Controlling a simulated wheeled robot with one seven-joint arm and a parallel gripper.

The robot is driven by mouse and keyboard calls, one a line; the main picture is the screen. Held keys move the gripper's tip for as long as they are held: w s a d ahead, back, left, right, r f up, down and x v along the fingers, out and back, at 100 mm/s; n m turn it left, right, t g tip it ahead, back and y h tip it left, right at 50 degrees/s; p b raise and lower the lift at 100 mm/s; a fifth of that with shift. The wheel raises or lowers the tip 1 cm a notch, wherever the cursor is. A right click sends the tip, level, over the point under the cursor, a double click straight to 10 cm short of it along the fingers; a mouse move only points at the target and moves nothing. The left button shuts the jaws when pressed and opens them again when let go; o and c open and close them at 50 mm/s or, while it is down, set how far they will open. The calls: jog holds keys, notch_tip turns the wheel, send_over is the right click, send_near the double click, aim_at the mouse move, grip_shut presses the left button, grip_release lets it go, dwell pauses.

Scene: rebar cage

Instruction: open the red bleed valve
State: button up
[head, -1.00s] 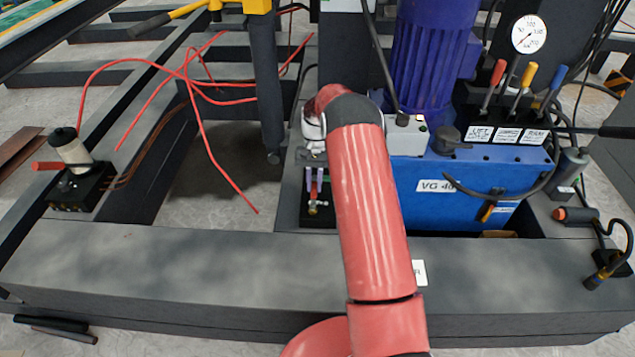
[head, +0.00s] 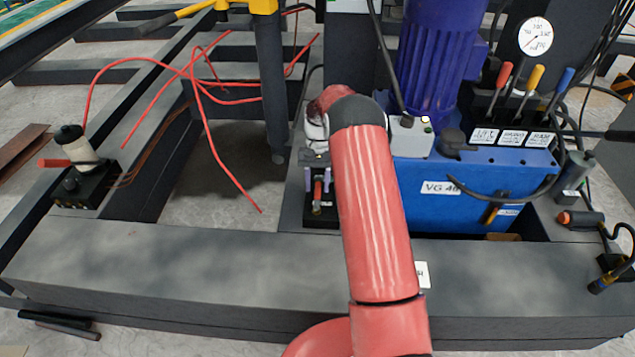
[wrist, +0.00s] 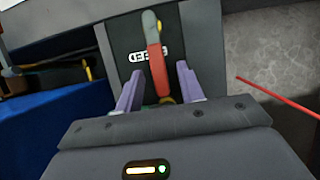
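The red bleed valve lever (wrist: 156,68) stands over a black plate marked BLEED (wrist: 138,56) in the wrist view. The lever's lower end is partly hidden by my gripper body. In the head view the red lever (head: 318,192) shows small below my gripper (head: 318,176), just left of my red arm.
A blue power unit (head: 425,205) with red, yellow and blue levers and a gauge (head: 535,36) stands to the right. A black block with a red-handled hand valve (head: 82,170) is at left. Loose red hoses (head: 222,170) hang between. A grey beam (head: 180,260) runs across the front.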

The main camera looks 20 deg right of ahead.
jog(key=shift+r, duration=0.1)
jog(key=v, duration=0.7)
jog(key=shift+w+r, duration=0.2)
jog(key=shift+r, duration=0.1)
jog(key=s+a+r+n+t+h, duration=0.1)
jog(key=s+a+r+t, duration=0.2)
jog(key=s+r, duration=0.75)
jog(key=s+a+r+n+t+h, duration=0.15)
jog(key=s+a+r, duration=0.25)
jog(key=s+r, duration=0.65)
jog(key=s+a+n+t, duration=0.2)
jog(key=s+t, duration=0.3)
jog(key=s, duration=1)
jog(key=shift+s+y, duration=0.25)
jog(key=shift+y, duration=0.2)
jog(key=shift+s+r, duration=0.1)
jog(key=shift+r, duration=0.05)
